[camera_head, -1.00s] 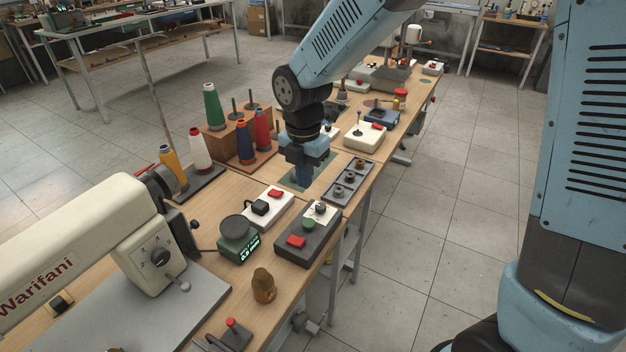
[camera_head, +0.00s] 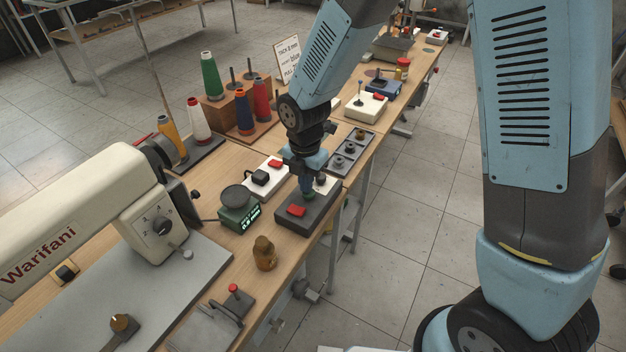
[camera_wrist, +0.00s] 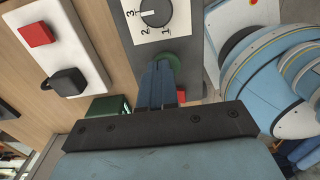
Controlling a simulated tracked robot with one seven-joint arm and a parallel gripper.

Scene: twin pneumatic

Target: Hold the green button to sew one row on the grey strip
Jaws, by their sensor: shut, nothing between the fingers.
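My gripper (camera_head: 307,189) is shut and empty, pointing down over the dark grey control box (camera_head: 312,218). In the wrist view the closed blue fingers (camera_wrist: 158,70) reach the green button (camera_wrist: 182,60) and hide part of it. They look to be on or just above it; contact cannot be told. The box also has a red button (camera_head: 297,211) and a numbered dial (camera_wrist: 155,12). The cream sewing machine (camera_head: 75,220) stands at the left over its grey bed plate (camera_head: 190,285). I cannot make out the grey strip for certain.
A brown knobbed object (camera_head: 264,255) is in front. Thread spools (camera_head: 210,78) stand behind. The bench's right edge is close by.

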